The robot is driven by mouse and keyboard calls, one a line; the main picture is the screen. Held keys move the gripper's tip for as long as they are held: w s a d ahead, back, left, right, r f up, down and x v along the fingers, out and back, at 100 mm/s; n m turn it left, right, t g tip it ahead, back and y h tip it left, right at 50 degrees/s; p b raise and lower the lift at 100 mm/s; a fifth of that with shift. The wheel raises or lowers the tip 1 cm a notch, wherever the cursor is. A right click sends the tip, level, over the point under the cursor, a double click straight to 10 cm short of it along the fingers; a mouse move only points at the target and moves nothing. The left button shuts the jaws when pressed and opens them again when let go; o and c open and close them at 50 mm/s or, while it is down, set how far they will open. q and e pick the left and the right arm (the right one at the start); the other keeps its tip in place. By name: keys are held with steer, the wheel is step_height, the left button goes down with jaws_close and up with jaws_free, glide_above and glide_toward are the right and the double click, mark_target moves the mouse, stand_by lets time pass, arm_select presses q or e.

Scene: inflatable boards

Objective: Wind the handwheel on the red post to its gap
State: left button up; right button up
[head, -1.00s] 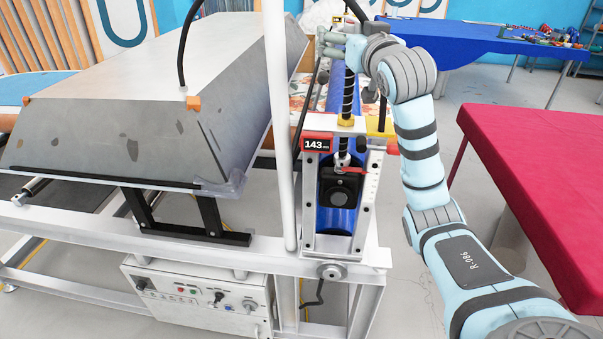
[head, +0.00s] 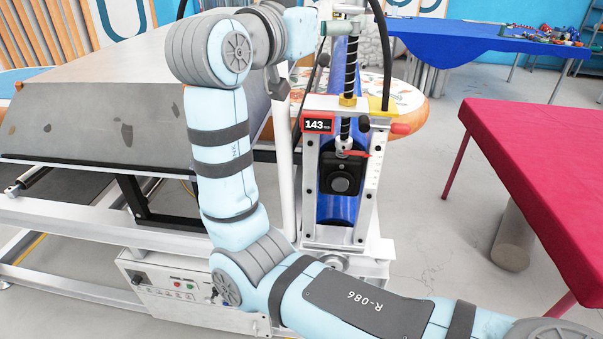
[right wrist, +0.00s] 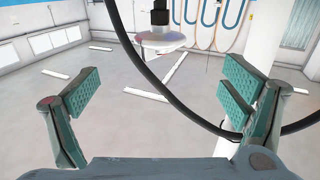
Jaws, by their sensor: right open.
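The press post (head: 310,185) with the red-framed display (head: 317,125) reading 143 stands right of the large grey board. No handwheel shows clearly in the head view. My right gripper (head: 340,27) is at the upper screw, partly cut off by the frame top. In the right wrist view its two green-padded fingers are wide apart and empty (right wrist: 160,88). A pale disc on a dark stem (right wrist: 163,42), perhaps the handwheel, shows beyond them, apart from the fingers.
The grey board (head: 90,120) lies on a white frame at left, partly behind my right arm. A black hose (head: 386,60) hangs beside the screw and also crosses the right wrist view (right wrist: 145,75).

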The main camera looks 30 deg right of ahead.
steer(key=w+f+n+y, duration=0.2)
steer(key=f, duration=0.7)
steer(key=w+f+n+y+p, duration=0.1)
steer(key=w+f+n, duration=0.1)
steer(key=f, duration=0.7)
steer(key=w+d+f+n+t+y, duration=0.1)
steer(key=w+f+n+y, duration=0.1)
steer(key=f, duration=0.7)
steer(key=shift+w+d+f+n+y, duration=0.1)
steer(key=shift+w+f+n+y, duration=0.2)
steer(key=shift+w+n, duration=0.15)
steer(key=shift+f, duration=0.35)
